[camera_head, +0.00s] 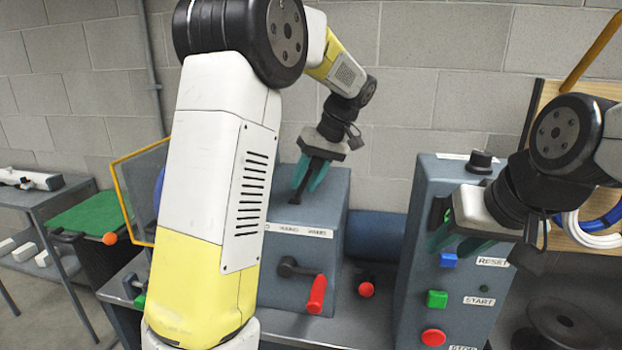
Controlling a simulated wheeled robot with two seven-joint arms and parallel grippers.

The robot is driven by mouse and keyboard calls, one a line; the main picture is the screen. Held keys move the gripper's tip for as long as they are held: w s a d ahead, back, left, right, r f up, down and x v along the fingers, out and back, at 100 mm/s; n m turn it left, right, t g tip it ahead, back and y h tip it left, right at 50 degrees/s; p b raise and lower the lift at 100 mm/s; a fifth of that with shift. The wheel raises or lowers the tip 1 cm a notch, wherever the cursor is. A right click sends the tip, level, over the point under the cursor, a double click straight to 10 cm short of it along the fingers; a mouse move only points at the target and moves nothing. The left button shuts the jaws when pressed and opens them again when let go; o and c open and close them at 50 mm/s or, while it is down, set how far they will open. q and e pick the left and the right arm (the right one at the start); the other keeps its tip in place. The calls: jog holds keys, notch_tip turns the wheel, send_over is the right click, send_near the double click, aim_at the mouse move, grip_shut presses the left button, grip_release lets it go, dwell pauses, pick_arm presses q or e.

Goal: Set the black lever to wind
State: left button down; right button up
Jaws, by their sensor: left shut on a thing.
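A black lever (298,198) stands on the top front of a grey machine box (335,215) in the head view. The lever leans slightly left in the picture. My right gripper (457,240) hangs empty in front of the control cabinet, its teal fingers apart.
The box front has a crank with a red handle (316,294). A red knob (366,289) is beside it. The grey cabinet (415,260) carries blue, green (437,299) and red (433,337) buttons. An orange-framed clear panel (137,185) stands left. My left arm hides the middle-left.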

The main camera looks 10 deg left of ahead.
pick_arm(q)
jog(key=shift+d+f+y, duration=0.2)
jog(key=shift+d+y, duration=0.3)
jog(key=shift+y, duration=0.3)
jog(key=c, duration=1)
grip_release()
jog(key=shift+d+f, duration=0.1)
jog(key=shift+c, duration=0.2)
jog(key=v, duration=0.7)
jog(key=shift+r, duration=0.35)
jog(key=shift+d, duration=0.15)
